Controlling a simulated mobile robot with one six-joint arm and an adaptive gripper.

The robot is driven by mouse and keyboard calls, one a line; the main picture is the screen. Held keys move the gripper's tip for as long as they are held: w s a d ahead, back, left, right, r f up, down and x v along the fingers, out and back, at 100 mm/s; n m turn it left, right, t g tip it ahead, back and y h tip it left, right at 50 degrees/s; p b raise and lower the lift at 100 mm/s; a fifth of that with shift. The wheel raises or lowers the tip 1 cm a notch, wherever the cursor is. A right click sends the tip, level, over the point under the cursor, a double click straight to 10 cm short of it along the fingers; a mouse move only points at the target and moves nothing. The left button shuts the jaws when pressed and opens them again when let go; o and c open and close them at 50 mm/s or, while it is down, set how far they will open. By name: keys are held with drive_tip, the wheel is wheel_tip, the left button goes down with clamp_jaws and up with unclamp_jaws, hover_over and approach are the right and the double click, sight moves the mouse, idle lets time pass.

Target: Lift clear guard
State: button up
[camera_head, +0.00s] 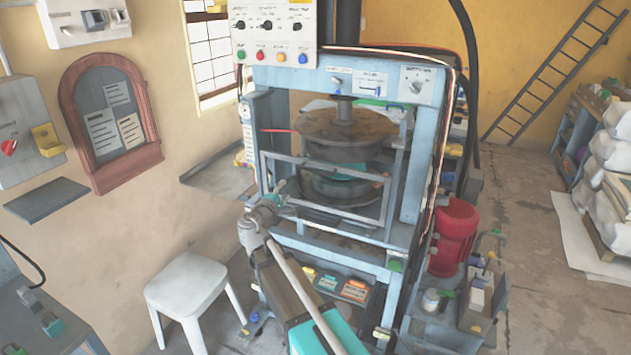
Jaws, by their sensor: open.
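The clear guard (325,168) is a see-through panel in a grey metal frame. It stands across the front opening of the blue plate press (421,170), in front of the round plates. My gripper (283,192) is at the lower left part of the guard, with its jaws open. It looks small and partly blends with the frame bars behind it. I cannot tell whether it touches the frame. Behind the guard, a dark upper platen (345,128) hangs above a lower round stack with a teal item (345,171) between them.
A control panel (275,38) with coloured buttons hangs above the press. A white stool (187,284) stands at left, and a grey side shelf (218,180) sits left of the press. A red motor (455,232) is at right. Open floor (535,235) lies further right.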

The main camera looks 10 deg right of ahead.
sight(315, 172)
drive_tip(key=d+m, duration=0.1)
drive_tip(key=w+d+f+m, duration=0.1)
drive_tip(key=d, duration=0.1)
drive_tip(key=d+h, duration=0.1)
drive_tip(key=shift+w+d+f+m+g+b, duration=0.15)
drive_tip(key=shift+w+f+m+g+b, duration=0.1)
drive_tip(key=shift+m+g+b, duration=0.15)
drive_tip(key=shift+w, duration=0.15)
drive_tip(key=x, duration=1.3)
drive_tip(key=shift+w+d+r, duration=0.1)
drive_tip(key=shift+w+d, duration=0.05)
drive_tip(key=shift+d, duration=0.1)
clamp_jaws()
